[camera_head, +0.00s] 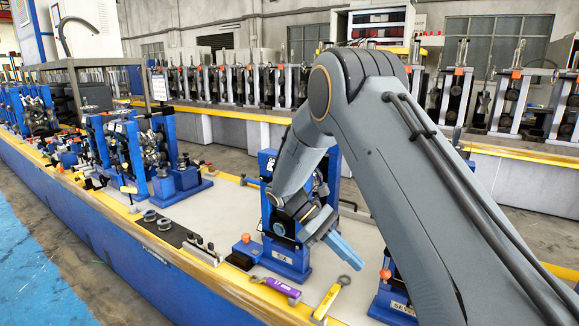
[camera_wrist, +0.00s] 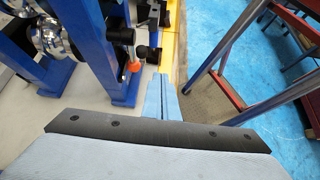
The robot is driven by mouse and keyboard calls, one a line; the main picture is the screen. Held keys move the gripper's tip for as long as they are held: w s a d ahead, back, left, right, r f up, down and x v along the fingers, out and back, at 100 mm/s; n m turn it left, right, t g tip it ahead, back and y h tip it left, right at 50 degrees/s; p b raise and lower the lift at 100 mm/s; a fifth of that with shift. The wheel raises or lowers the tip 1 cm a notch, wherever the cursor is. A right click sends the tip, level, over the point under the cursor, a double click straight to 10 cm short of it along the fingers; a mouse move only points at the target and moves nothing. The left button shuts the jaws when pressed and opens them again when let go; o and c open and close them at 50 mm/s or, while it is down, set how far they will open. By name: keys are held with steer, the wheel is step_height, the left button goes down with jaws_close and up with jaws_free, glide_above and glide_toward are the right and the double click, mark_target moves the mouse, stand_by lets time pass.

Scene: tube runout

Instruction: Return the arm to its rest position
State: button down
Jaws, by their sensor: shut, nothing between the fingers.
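My arm (camera_head: 385,150) reaches in from the right in the head view, bent at the elbow and sloping down over the workbench. My gripper (camera_head: 352,258) hangs at its end, in front of a blue roller stand (camera_head: 285,255). Its light blue fingers are together with nothing between them. In the wrist view the closed gripper (camera_wrist: 162,82) points towards the yellow bench edge. A blue stand with metal rollers (camera_wrist: 85,45) is to its left there. Whether the fingers touch anything cannot be told.
On the bench front lie a purple-handled tool (camera_head: 283,288), a yellow-handled wrench (camera_head: 328,300) and a dark mat (camera_head: 170,228) with rings. More blue roller stands (camera_head: 125,150) stand further left. The wrist view shows a red and blue frame (camera_wrist: 235,75) over blue floor.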

steer(key=s+d+m+t+y, duration=0.1)
steer(key=s+m+t+y, duration=0.2)
steer(key=s, duration=0.6)
steer(key=s+d+r+m+t+y, duration=0.1)
steer(key=s+d+m+t+y, duration=0.1)
steer(key=s+m+y, duration=0.4)
steer(key=s+m+t, duration=0.1)
steer(key=s+m, duration=0.1)
steer(key=s, duration=0.1)
steer(key=shift+s+d+r+t, duration=0.2)
steer(key=shift+s+r+t, duration=0.1)
steer(key=shift+s+t, duration=0.1)
